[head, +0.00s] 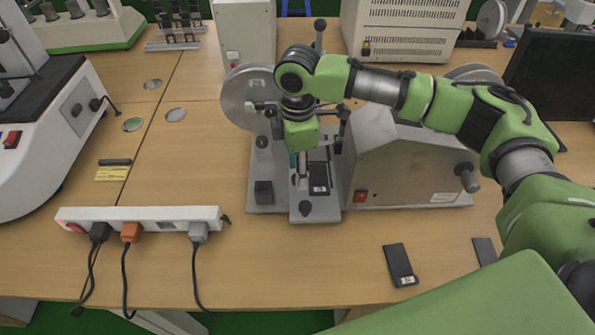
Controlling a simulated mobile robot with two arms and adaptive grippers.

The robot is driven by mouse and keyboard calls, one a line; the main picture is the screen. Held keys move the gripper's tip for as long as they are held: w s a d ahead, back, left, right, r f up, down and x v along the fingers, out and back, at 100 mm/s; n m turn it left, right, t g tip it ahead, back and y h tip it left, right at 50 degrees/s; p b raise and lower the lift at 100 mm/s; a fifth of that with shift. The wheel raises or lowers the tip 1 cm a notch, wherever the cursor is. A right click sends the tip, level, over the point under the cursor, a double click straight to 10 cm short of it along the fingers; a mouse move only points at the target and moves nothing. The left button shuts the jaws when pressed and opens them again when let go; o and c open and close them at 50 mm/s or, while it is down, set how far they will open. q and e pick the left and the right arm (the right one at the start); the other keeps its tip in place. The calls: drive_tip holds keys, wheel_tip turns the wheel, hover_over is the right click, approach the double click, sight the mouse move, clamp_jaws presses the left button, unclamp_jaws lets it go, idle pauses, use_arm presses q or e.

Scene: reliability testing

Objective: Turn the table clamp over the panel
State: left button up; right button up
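The test machine (410,165) has a grey metal housing, a large disc and a low bed in front. A dark flat panel (319,178) with a small pale label lies on its bed. My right arm reaches in from the right, and my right gripper (301,178) points down just left of the panel. The table clamp seems to be the small metal part beside the panel at the gripper, mostly hidden by it. The fingers are too small and covered to tell open from shut or whether they touch the clamp. My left gripper is not in view.
A power strip (140,217) with plugged cables lies at the left front. Two loose dark panels (400,265) (484,250) lie at the right front. A white machine (45,130) stands at left, a vented box (402,28) behind. The front middle table is clear.

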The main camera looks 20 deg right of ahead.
drive_tip(key=shift+f, duration=0.7)
clamp_jaws()
